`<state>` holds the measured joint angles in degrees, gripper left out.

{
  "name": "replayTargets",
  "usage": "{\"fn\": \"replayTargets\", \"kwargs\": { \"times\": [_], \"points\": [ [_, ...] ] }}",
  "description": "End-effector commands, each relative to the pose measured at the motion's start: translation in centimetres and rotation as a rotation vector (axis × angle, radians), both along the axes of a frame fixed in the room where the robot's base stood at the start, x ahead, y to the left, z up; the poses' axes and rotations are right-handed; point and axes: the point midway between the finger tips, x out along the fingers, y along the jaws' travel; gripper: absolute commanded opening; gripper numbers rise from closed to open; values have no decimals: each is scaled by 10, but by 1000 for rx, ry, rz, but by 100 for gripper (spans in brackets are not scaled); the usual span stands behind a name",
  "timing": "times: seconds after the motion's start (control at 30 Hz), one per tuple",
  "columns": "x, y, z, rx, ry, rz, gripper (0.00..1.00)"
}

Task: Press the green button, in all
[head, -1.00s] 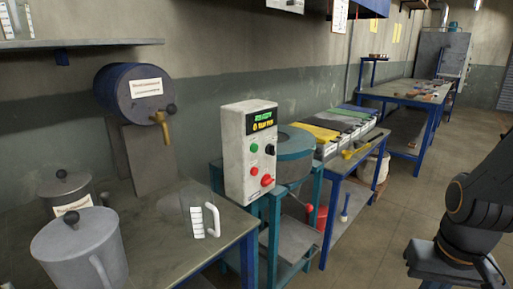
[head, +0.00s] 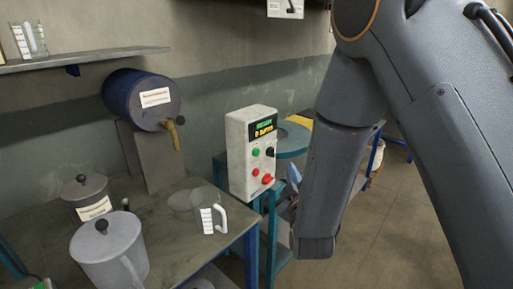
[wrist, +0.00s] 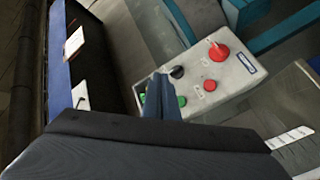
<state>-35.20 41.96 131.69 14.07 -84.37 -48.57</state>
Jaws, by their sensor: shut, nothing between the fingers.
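The green button (head: 256,152) is on the front of a pale grey control box (head: 238,160), below its lit display (head: 264,128). In the wrist view the green button (wrist: 182,101) shows just right of my gripper (wrist: 160,80). My gripper's blue fingers are shut and empty, in front of the box face. They hide part of the display and the face beside the button. I cannot tell whether they touch the box.
The same face carries a black knob (wrist: 177,72), a small red button (wrist: 210,85) and a large red knob (wrist: 218,52). A clear measuring jug (head: 212,217) stands on the bench left of the box. A blue barrel (head: 140,100) and grey lidded pots (head: 110,250) stand further left.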

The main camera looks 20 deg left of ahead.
Motion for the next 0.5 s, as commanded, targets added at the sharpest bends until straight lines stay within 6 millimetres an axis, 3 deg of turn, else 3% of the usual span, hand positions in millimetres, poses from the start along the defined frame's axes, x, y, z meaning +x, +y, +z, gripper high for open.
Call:
{"fn": "replayTargets", "kwargs": {
  "times": [0.13,0.5],
  "points": [
    [-7,9,9,-10,-64,10,0],
    [-7,10,10,-9,-71,10,0]
  ]
}}
